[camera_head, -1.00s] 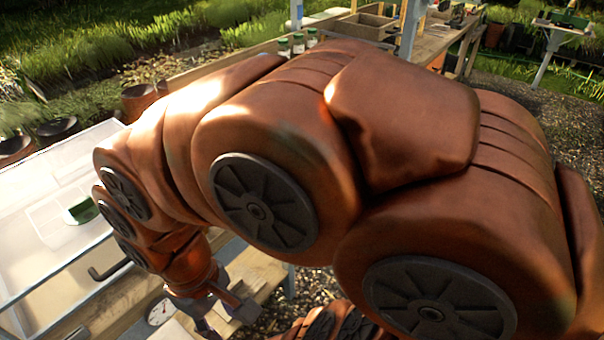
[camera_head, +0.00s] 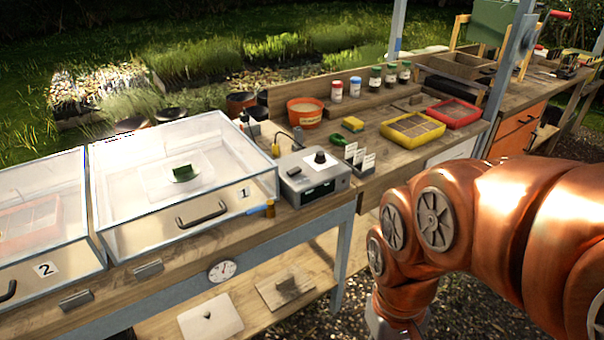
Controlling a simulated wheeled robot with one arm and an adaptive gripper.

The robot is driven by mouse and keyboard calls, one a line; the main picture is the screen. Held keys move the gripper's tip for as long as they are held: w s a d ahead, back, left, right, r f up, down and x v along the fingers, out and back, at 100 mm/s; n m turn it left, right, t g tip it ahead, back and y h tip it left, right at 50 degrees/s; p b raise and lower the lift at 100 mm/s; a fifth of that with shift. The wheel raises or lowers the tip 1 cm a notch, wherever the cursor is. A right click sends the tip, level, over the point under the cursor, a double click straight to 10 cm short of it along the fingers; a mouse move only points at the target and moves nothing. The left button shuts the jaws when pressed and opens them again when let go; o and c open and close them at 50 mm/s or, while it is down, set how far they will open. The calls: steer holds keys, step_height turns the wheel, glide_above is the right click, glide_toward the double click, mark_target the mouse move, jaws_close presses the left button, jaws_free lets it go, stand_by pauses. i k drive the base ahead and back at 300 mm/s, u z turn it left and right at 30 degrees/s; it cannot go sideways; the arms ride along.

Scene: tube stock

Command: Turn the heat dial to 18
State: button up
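A grey control box (camera_head: 313,188) stands on the bench beside the clear case marked 1. It has a black knob (camera_head: 320,157) on a white plate on its top, and a dark display strip (camera_head: 318,193) on its front. The numbers around the knob and on the display are too small to read. My copper arm is at the right and bends down to the bottom edge, in front of the bench and apart from the box. The fingers of my gripper are below the frame, so their state is hidden.
Clear case 1 (camera_head: 130,233) is left of the box, and clear case 2 (camera_head: 75,284) is further left. White cards (camera_head: 360,160), a green-handled tool (camera_head: 343,140) and a yellow tray (camera_head: 388,128) lie to its right. Open air is in front of the box.

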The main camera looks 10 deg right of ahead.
mark_target(320, 159)
steer(key=u, duration=0.35)
steer(key=i, duration=1.1)
steer(key=z, duration=0.85)
steer(key=k, duration=0.35)
steer(key=u, duration=0.8)
